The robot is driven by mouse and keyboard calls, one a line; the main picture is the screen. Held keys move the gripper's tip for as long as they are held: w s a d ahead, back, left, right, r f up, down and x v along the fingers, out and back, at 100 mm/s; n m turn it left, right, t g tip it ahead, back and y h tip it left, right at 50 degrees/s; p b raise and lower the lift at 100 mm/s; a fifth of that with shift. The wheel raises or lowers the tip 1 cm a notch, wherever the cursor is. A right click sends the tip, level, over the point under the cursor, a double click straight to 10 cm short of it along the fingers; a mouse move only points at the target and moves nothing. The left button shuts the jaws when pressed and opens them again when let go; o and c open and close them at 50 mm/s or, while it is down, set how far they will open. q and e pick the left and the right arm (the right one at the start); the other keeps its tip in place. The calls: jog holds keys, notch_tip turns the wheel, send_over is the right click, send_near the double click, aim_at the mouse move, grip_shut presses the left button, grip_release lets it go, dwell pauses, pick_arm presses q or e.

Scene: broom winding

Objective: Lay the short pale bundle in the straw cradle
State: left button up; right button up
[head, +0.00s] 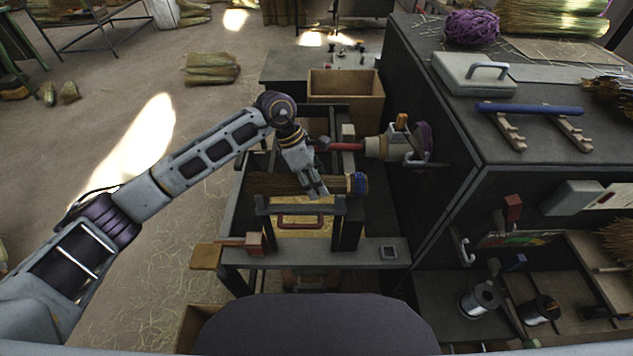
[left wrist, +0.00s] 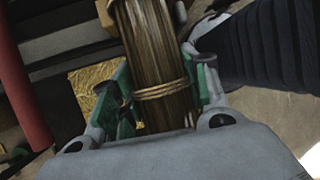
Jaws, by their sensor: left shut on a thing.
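My left gripper (head: 317,188) is shut on a brown straw bundle (head: 275,184), which lies roughly level across the dark frame. A blue band (head: 361,183) shows at the bundle's right end. In the left wrist view the bundle (left wrist: 151,50) runs between the green-padded fingers (left wrist: 160,105), with a tan binding around it. The cradle seems to be the dark upright frame (head: 262,226) below the bundle; I cannot tell whether they touch. Yellow straw (head: 305,232) shows inside and below it, and also in the left wrist view (left wrist: 92,84). My right gripper is not in view.
A grey winding head (head: 398,146) projects from the dark cabinet at right. A wooden box (head: 345,97) stands behind. Pale straw bundles (head: 210,68) lie on the floor.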

pick_arm(q)
jog(key=o, duration=1.1)
jog(key=shift+r, duration=0.1)
jog(key=v, duration=1.1)
jog(key=shift+a+r, duration=0.2)
jog(key=shift+r, duration=0.1)
dwell(0.4)
